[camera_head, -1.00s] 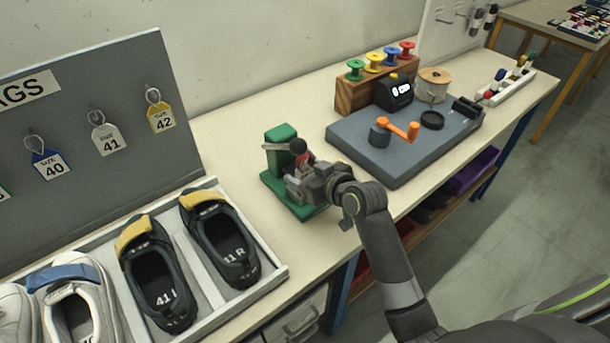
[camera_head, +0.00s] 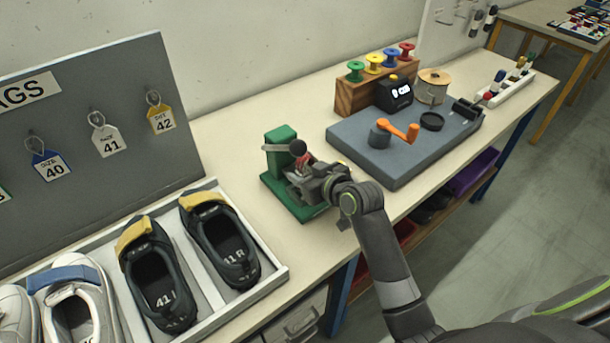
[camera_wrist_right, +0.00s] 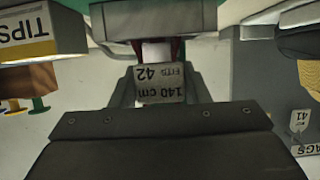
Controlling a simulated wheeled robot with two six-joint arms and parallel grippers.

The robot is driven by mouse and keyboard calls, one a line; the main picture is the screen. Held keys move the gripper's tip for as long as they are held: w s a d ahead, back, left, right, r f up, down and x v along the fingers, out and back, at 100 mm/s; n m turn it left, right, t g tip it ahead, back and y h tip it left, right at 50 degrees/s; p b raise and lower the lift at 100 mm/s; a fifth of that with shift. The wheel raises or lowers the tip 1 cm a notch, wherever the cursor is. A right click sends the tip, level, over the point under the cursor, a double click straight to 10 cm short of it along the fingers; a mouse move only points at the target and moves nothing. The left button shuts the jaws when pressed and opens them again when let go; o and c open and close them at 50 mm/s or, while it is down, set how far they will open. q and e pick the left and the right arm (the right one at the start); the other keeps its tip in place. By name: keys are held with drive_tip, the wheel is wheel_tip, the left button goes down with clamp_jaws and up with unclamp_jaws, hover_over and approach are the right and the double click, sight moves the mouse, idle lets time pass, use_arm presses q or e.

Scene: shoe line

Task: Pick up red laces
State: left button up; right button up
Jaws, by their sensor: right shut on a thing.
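The red laces (camera_head: 304,162) are a small red patch at the green press-like fixture (camera_head: 283,136), mostly hidden by my right gripper (camera_head: 304,180). The gripper is shut on the laces, right at the fixture, beside its black-knobbed lever (camera_head: 298,146). A grey label (camera_wrist_right: 161,84) reading "140 cm" and "42" upside down sits between the fingers. Whether the laces still touch the fixture cannot be told. My left gripper is not in view.
A shoe tray (camera_head: 272,282) stands at left, below the tag board (camera_head: 90,95). A grey-blue base (camera_head: 375,172) with an orange crank (camera_head: 402,131) lies to the right, near a wooden spool block (camera_head: 350,97). Bare bench lies between the tray and the fixture.

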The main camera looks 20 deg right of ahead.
sight(305, 168)
drive_tip(key=shift+r, duration=0.55)
wheel_tip(305, 168, up, 3)
drive_tip(key=shift+f, duration=0.15)
drive_tip(key=s+d+b, duration=0.1)
drive_tip(key=s+d, duration=0.2)
drive_tip(key=s, duration=0.5)
drive_tip(key=s+d+b, duration=0.1)
drive_tip(key=s+d, duration=0.2)
drive_tip(key=s, duration=0.6)
drive_tip(key=shift+b, duration=0.35)
drive_tip(key=shift+f, duration=0.2)
